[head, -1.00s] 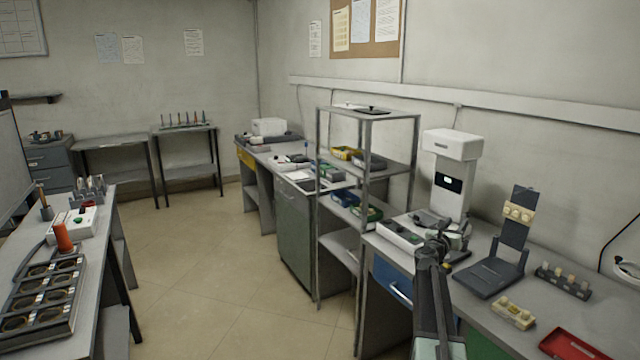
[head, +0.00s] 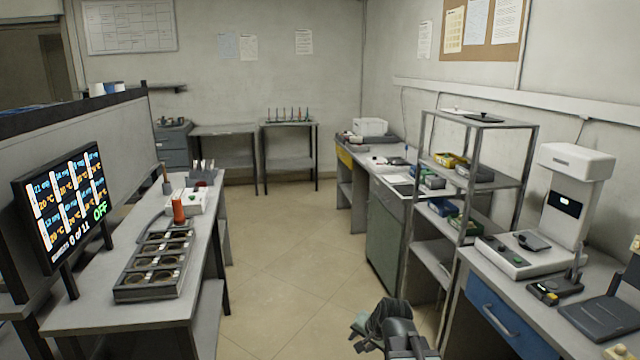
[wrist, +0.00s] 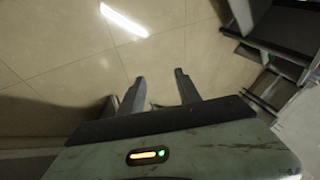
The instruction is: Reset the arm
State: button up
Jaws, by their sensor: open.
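My gripper (wrist: 160,92) shows in the wrist view with its two dark fingers apart and nothing between them. Tiled floor lies below and beyond the fingers. In the head view my arm (head: 398,330) is folded low at the bottom, right of centre, in front of the floor. Its fingertips cannot be made out there.
On the left, a bench (head: 110,310) carries a dark tray with round wells (head: 122,295) and a screen (head: 68,205) reading OFF. A metal rack (head: 428,185) and a right bench (head: 520,310) with a white device (head: 572,200) stand close right. The middle floor (head: 290,270) is clear.

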jog(key=s+d+f+n+g+h, duration=0.25)
jog(key=s+d+n+g, duration=0.25)
jog(key=s, duration=0.7)
notch_tip(320, 180, up, 11)
jog(key=n+p, duration=0.1)
jog(key=p, duration=1.1)
jog(key=shift+s+r+g, duration=0.15)
jog(key=shift+s+g, duration=0.15)
jog(key=shift+s, duration=0.15)
jog(key=shift+c, duration=0.4)
